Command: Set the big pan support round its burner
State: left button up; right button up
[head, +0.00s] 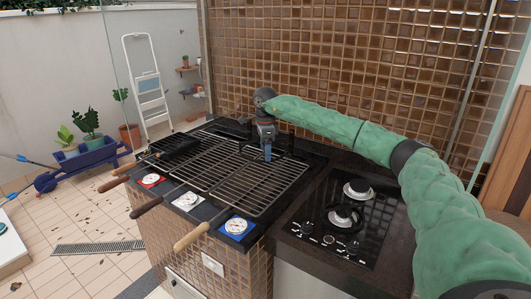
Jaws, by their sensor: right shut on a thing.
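My right gripper (267,154) is over the back right part of the grill, fingers pointing down. It is shut on a dark, thin-barred thing that looks like the big pan support (285,154); its outline blends with the dark grill and counter behind it. The black glass cooktop (318,219) to the right has two burners, a rear one (357,189) and a front one (345,217). The held support is apart from both burners, to their left. I cannot tell clearly whether a small support stands round the front burner. My left gripper is out of view.
Grill racks (245,178) with wooden handles (192,236) fill the counter left of the cooktop. Control knobs (328,240) line the cooktop's front. A brown tiled wall (330,70) closes the back. My right arm reaches across above the cooktop's rear.

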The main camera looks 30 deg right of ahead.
jog(key=shift+r+p, duration=0.7)
jog(key=shift+r, duration=1.45)
